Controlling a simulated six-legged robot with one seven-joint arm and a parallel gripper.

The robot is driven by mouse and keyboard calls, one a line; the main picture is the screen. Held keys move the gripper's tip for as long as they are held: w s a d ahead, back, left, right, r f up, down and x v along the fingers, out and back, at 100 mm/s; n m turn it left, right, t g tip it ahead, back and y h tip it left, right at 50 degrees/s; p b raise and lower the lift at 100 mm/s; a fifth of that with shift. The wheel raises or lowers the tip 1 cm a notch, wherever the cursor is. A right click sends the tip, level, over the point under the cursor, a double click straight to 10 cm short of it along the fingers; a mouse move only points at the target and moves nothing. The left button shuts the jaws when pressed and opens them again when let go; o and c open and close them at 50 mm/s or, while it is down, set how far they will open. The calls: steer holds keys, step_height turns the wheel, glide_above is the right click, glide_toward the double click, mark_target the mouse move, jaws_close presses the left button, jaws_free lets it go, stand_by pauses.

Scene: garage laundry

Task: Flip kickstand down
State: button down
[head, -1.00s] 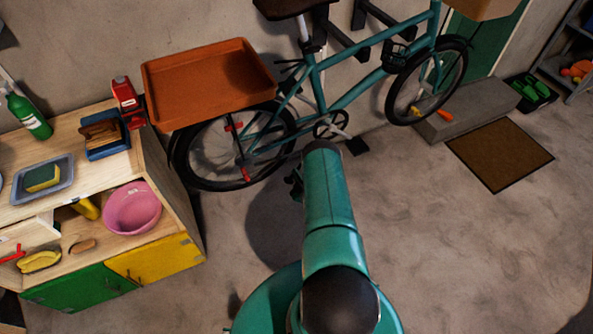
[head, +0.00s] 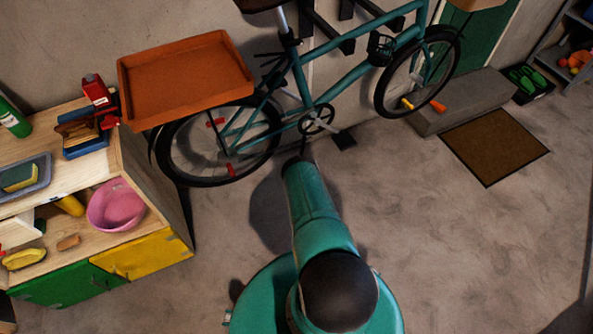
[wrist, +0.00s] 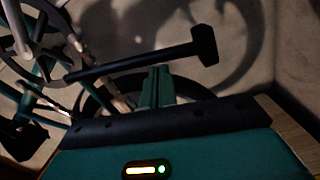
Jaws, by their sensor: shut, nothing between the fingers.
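The teal bicycle (head: 352,75) stands along the wall in the head view. In the wrist view, a black bar with a wide foot (wrist: 150,60), which looks like the kickstand, sticks out across the picture beside the chainring (wrist: 32,32). My gripper's two teal fingers (wrist: 157,72) are together and empty, their tips close to the middle of this bar. I cannot tell whether they touch it. In the head view my gripper (head: 297,161) is below the crank, mostly hidden by my arm, and the kickstand cannot be made out there.
An orange tray (head: 185,80) sits above the rear wheel (head: 218,143). A wooden cabinet (head: 150,215) with a pink bowl (head: 116,206) stands at left. A pedal (head: 343,140) juts out near my gripper. A concrete step (head: 460,104) and brown mat (head: 494,146) lie right.

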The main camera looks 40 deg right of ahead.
steer(key=shift+s+d+f, duration=0.2)
steer(key=shift+d, duration=0.45)
